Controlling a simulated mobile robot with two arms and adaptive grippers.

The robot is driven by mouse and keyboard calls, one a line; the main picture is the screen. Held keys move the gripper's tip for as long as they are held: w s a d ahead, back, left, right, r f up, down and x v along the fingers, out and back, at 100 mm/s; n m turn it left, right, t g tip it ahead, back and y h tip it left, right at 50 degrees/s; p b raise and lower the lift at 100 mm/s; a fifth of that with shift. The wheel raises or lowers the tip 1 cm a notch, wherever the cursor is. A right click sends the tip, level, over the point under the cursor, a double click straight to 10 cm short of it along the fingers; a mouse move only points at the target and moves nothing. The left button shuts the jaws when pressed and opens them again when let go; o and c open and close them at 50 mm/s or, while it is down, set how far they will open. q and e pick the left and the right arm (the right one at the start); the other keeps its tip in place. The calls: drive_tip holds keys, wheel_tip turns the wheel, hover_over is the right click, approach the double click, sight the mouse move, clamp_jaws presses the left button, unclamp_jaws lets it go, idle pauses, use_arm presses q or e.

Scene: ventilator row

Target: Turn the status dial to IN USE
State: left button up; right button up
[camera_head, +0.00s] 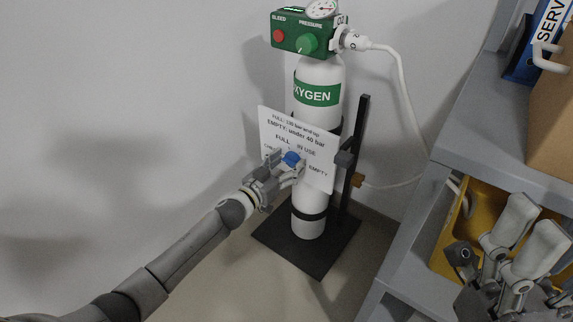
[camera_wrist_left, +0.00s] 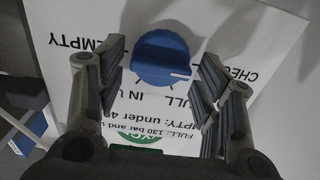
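A blue status dial (camera_head: 292,158) sits on a white card (camera_head: 322,178) fixed to the oxygen cylinder (camera_head: 309,219). The card reads FULL, IN USE, EMPTY and CHECK around the dial. In the left wrist view the lettering is upside down. There the dial (camera_wrist_left: 158,60) has a white mark pointing right, toward the CHECK and FULL side, away from IN USE. My left gripper (camera_head: 283,168) is at the card with its open fingers on either side of the dial. In the wrist view (camera_wrist_left: 162,66) gaps show between fingers and dial. My right gripper (camera_head: 520,238) appears open, low at right.
The green regulator (camera_head: 290,36) with gauge tops the cylinder; a white hose (camera_head: 403,90) hangs right. The cylinder stands on a black base (camera_head: 275,236) beside a black post (camera_head: 357,140). A grey shelf (camera_head: 470,130) with a yellow bin (camera_head: 450,225) and cardboard box (camera_head: 553,125) is at right.

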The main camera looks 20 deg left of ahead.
use_arm(q)
drive_tip(key=c, duration=0.7)
